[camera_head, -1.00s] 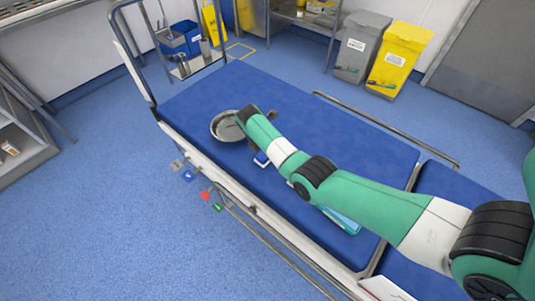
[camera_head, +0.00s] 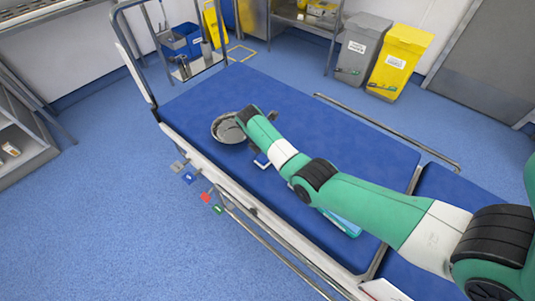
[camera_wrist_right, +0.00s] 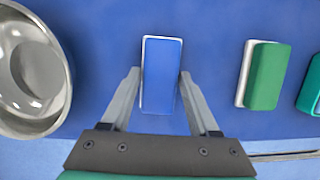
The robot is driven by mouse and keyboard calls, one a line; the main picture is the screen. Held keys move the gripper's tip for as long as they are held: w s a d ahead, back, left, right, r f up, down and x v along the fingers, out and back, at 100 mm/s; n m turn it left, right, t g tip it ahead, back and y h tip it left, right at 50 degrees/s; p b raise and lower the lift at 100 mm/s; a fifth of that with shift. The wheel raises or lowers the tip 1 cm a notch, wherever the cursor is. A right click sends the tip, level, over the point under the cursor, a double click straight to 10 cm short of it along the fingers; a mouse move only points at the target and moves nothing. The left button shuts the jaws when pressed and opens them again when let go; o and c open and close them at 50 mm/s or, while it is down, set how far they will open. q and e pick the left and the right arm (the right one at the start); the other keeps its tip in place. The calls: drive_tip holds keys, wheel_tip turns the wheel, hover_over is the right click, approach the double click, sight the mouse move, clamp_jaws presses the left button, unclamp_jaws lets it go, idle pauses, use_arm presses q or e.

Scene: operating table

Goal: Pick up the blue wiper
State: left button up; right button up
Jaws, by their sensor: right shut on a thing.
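The blue wiper (camera_wrist_right: 162,72) is a blue block with a white edge, upright in the right wrist view. It lies between the two fingers of my right gripper (camera_wrist_right: 160,82), which is shut on it near its lower half. In the head view, part of the wiper (camera_head: 261,161) shows beside my right arm on the blue table (camera_head: 330,130). The arm hides the right gripper's fingers there. I cannot tell if the wiper is clear of the surface. My left gripper is not in view.
A metal bowl (camera_wrist_right: 30,70) stands left of the wiper and also shows in the head view (camera_head: 220,130). A green wiper (camera_wrist_right: 264,77) and a teal object (camera_wrist_right: 312,85) lie to the right. A side rail (camera_head: 390,132) runs along the table's far edge.

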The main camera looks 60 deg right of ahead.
wheel_tip(320, 180, up, 4)
drive_tip(key=p, duration=0.4)
drive_tip(key=shift+s+r+p, duration=0.15)
drive_tip(key=shift+r+p, duration=0.1)
drive_tip(key=shift+p, duration=0.05)
drive_tip(key=s+a+r+p, duration=0.1)
drive_tip(key=s+r+p, duration=0.3)
drive_tip(key=s+p, duration=0.1)
drive_tip(key=s+a+r+p, duration=0.1)
drive_tip(key=s+r+p, duration=0.3)
drive_tip(key=s+p, duration=0.2)
drive_tip(key=shift+s+r, duration=0.25)
drive_tip(key=shift+s, duration=1)
